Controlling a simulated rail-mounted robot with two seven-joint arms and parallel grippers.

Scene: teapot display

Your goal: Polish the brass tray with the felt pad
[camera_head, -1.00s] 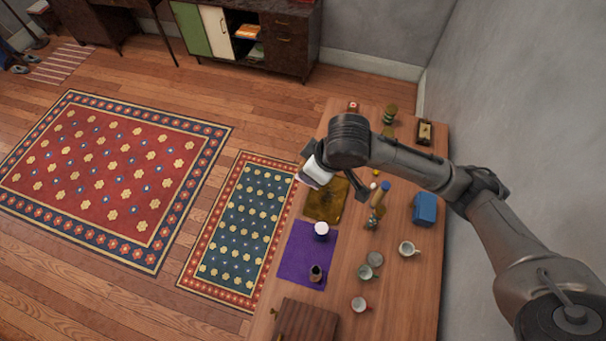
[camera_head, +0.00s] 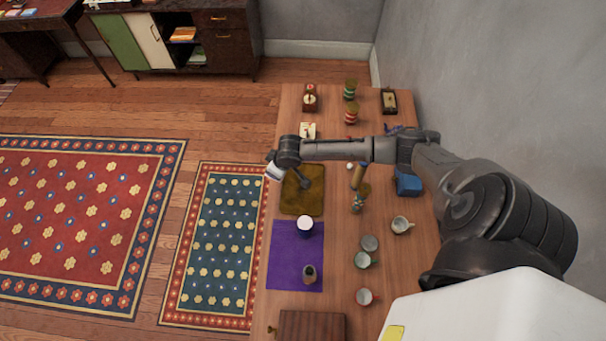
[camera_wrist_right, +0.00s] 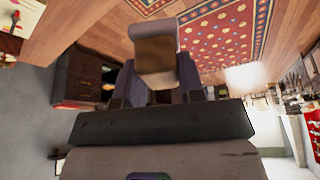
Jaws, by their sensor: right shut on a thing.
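The brass tray (camera_head: 302,205) is a dark golden square lying on the wooden table in the head view, behind the purple cloth. My right arm reaches across from the right, and its wrist partly covers the tray's far edge. My right gripper (camera_head: 279,163) is by the tray's far left corner. It is shut on a whitish pad with a brown patch, the felt pad (camera_wrist_right: 155,62), which sits between the fingers (camera_wrist_right: 155,84) in the right wrist view. The pad also shows as a white piece (camera_head: 273,172) in the head view. Its height above the table is unclear. My left gripper is out of view.
A purple cloth (camera_head: 284,262) holds a white-topped jar (camera_head: 305,226) and a small dark pot (camera_head: 309,273). Several cups (camera_head: 401,225), a blue box (camera_head: 408,183) and a wooden box (camera_head: 311,327) stand around. Striped tins (camera_head: 351,113) are at the back.

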